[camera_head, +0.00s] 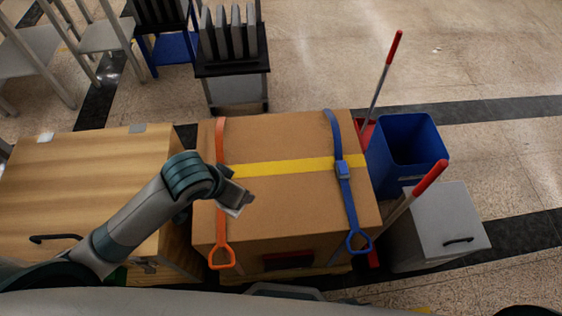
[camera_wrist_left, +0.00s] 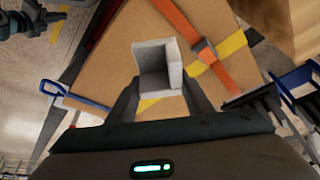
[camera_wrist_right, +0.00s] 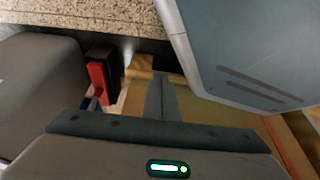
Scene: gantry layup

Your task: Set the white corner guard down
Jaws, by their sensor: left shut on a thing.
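The white corner guard (camera_wrist_left: 172,75), an L-shaped piece, is held between the fingers of my left gripper (camera_wrist_left: 160,88). In the head view the guard (camera_head: 233,211) is at the tip of my left gripper (camera_head: 238,197), over the left part of the cardboard box (camera_head: 290,205), beside the orange strap (camera_head: 220,140). The strap also shows in the left wrist view (camera_wrist_left: 178,22). Whether the guard touches the box cannot be told. My right gripper (camera_wrist_right: 160,85) has its fingers together with nothing between them; it does not show clearly in the head view.
A yellow band (camera_head: 275,168) crosses the box top, and a blue strap (camera_head: 338,145) runs down its right side. A wooden cabinet (camera_head: 90,180) stands left. A blue bin (camera_head: 405,150), grey box (camera_head: 440,225) and red-handled tools (camera_head: 428,180) stand right. A dark cart (camera_head: 232,70) stands behind.

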